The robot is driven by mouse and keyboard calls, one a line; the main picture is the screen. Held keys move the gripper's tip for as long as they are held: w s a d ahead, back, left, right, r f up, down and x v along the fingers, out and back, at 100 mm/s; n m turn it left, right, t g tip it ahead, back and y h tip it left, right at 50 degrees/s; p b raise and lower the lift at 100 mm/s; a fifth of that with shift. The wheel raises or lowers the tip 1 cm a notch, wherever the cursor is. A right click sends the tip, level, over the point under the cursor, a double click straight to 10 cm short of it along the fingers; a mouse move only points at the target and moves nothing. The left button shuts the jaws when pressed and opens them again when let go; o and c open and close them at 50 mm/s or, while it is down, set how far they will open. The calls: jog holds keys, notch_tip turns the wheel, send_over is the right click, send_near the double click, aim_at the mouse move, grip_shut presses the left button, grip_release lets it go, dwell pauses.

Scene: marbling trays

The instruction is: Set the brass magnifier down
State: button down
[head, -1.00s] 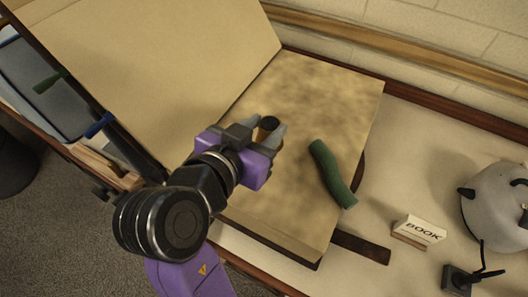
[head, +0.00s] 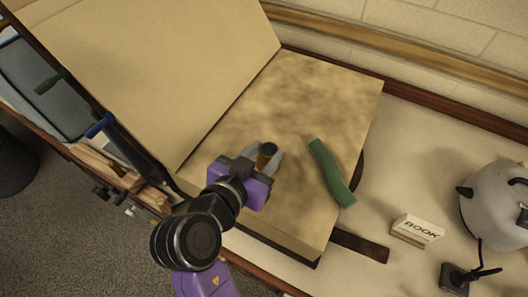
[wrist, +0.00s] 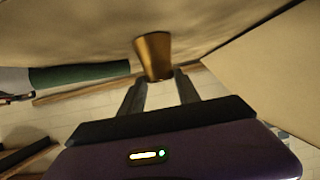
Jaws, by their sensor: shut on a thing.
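The brass magnifier (head: 267,155) is a small brass cylinder with a dark top. My gripper (head: 265,161) is shut on it, a finger on each side, over the lower part of the large book's blotchy tan page (head: 310,110). In the wrist view the brass body (wrist: 153,55) shows between and beyond the fingertips (wrist: 159,76), with the page close to its far end. I cannot tell whether it touches the page.
A green curved roll (head: 332,172) lies on the page's right side. A BOOK sign (head: 418,229), a dark strap (head: 360,245) and a grey rounded object (head: 494,205) are to the right. The raised cover (head: 150,70) stands left. The upper page is clear.

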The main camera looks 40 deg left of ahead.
jog(key=shift+f, duration=0.2)
jog(key=c, duration=0.9)
grip_release()
jog(key=shift+r, duration=0.1)
jog(key=shift+o, duration=0.2)
jog(key=shift+r, duration=0.15)
jog(key=b+v, duration=0.1)
jog(key=v, duration=1.1)
